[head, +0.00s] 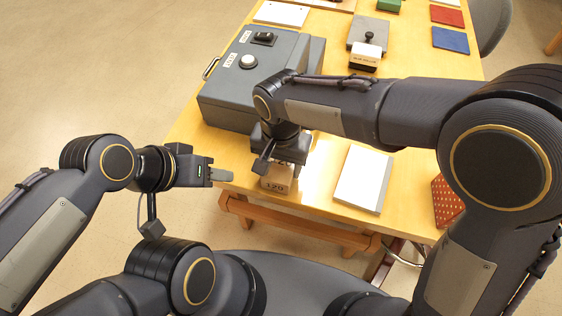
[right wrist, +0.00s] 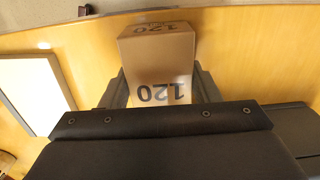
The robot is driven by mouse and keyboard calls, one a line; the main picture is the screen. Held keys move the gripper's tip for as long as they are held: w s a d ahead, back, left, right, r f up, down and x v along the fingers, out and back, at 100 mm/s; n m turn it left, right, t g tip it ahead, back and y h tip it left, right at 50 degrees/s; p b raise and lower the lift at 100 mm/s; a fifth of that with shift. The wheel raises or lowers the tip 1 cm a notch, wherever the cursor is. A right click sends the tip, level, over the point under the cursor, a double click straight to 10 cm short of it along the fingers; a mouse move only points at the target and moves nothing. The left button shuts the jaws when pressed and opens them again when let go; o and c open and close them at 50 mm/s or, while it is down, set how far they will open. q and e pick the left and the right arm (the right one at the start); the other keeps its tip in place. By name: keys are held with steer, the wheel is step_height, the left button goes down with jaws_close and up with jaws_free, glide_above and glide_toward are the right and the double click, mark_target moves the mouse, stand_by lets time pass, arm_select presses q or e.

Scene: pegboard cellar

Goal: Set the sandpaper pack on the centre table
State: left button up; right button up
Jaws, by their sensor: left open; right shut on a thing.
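The sandpaper pack (right wrist: 157,62) is a brown box marked 120. My right gripper (right wrist: 163,92) is shut on it, with a finger on each side. In the head view the pack (head: 275,185) shows below my right gripper (head: 281,165), at the near edge of the wooden table (head: 320,160). I cannot tell whether the pack touches the tabletop. My left gripper (head: 222,174) is open and empty, left of the pack near the table's near left corner; its fingers overlap in the picture.
A grey machine box (head: 255,85) with a knob stands behind my right gripper. A white panel (head: 362,178) lies right of the pack, and a red dotted block (head: 445,200) is farther right.

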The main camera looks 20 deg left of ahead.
mark_target(282, 164)
steer(key=o, duration=1.1)
steer(key=shift+f, duration=0.1)
steer(key=shift+c, duration=0.2)
steer(key=shift+r, duration=0.35)
step_height(282, 164, up, 12)
steer(key=p, duration=0.1)
steer(key=shift+f, duration=0.15)
